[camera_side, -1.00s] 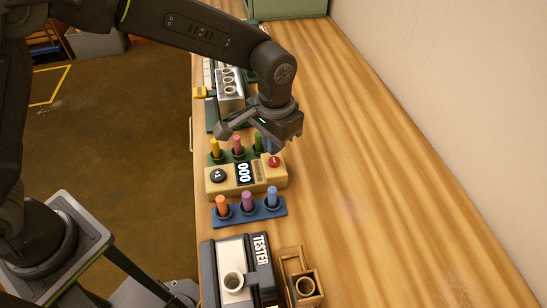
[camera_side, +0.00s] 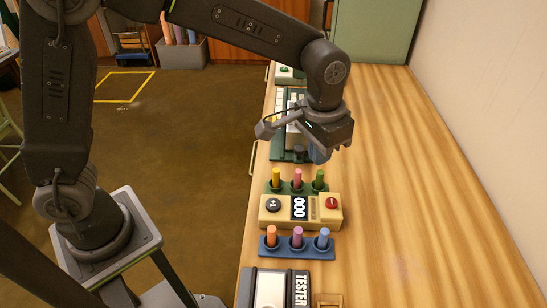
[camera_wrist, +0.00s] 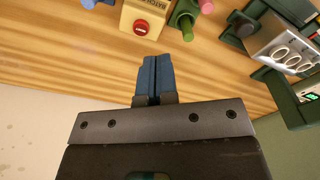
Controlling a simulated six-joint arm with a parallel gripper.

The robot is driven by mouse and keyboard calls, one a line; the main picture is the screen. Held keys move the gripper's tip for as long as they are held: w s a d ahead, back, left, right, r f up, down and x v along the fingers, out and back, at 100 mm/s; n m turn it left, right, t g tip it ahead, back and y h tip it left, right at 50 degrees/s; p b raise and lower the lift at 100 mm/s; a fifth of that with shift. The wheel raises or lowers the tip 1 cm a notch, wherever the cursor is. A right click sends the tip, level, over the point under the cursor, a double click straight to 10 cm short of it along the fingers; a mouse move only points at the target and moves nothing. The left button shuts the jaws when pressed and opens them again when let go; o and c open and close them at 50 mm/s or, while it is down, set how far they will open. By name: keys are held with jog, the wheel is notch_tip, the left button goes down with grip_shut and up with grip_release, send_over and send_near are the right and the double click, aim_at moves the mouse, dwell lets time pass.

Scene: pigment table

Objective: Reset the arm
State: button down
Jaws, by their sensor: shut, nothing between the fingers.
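My gripper (camera_side: 319,154) hangs above the table in the side view, just behind the green rack. In the wrist view its two blue fingers (camera_wrist: 156,78) are pressed together with nothing between them. The fingertips are apart from the beige box and the green rack in that view. The task names no other object.
The beige box (camera_side: 321,210) has a black knob, a counter reading 000 and a red button. A green rack (camera_side: 297,188) and a blue rack (camera_side: 297,250) hold coloured sticks. A tester (camera_side: 272,288) stands in front. The wooden table (camera_side: 420,190) is clear on the right.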

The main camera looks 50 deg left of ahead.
jog(key=s+a+r+n+t, duration=0.1)
jog(key=s+a+r+t, duration=0.1)
jog(key=s+a+r, duration=0.7)
jog(key=s+a+f+n+t, duration=0.1)
jog(key=s+a+t, duration=0.1)
jog(key=s+a, duration=0.5)
jog(key=shift+s+a+n+t, duration=0.3)
jog(key=shift+s+t, duration=0.1)
jog(key=shift+s, duration=0.75)
jog(key=shift+f, duration=0.1)
